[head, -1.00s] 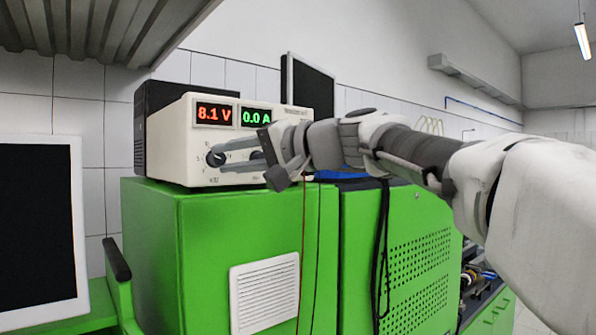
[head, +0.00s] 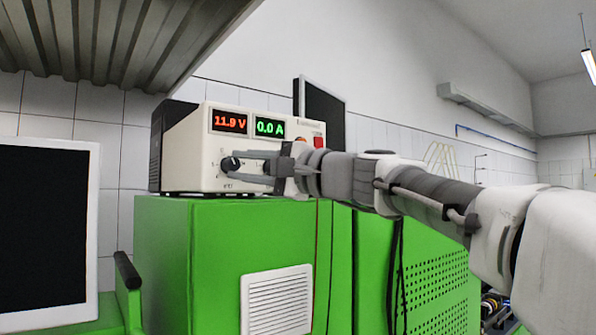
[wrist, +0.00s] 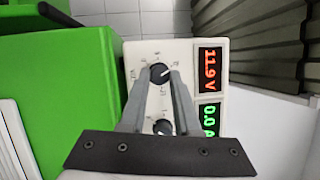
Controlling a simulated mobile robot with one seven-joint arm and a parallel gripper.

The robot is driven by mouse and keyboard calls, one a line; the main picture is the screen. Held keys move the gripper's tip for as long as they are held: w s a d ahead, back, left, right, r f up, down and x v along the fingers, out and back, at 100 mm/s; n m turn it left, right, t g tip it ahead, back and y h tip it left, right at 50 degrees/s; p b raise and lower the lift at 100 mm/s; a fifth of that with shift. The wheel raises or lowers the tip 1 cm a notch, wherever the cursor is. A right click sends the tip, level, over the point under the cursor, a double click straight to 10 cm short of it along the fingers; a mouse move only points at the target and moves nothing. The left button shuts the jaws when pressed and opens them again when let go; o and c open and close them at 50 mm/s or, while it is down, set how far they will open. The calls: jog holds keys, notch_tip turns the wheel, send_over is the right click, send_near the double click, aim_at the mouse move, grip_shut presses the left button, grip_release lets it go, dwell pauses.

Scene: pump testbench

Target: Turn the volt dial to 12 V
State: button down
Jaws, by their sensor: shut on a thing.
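The white power supply (head: 208,150) stands on a green cabinet. Its red display (head: 230,122) reads 11.9 V, and the same red display (wrist: 209,71) shows in the wrist view. The volt dial (head: 229,163) is a black knob on the front panel below the display. It also shows in the wrist view (wrist: 159,73) between my fingertips. My gripper (head: 236,166) reaches in from the right, its two grey fingers shut on the dial, one on each side. The fingers hide part of the panel.
A second black knob (wrist: 164,127) sits lower between my fingers in the wrist view. The green display (head: 269,127) reads 0.0 A. The green cabinet top (head: 160,197) lies below my gripper. A ribbed metal shelf (head: 120,40) hangs overhead, and a dark monitor (head: 45,230) stands left.

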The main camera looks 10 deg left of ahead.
dwell(0.4)
jog(key=c, duration=0.6)
grip_release()
jog(key=shift+c, duration=0.2)
jog(key=shift+d, duration=0.1)
jog(key=b+v, duration=0.2)
jog(key=v, duration=1.5)
jog(key=shift+s+b, duration=0.15)
jog(key=shift+b, duration=0.25)
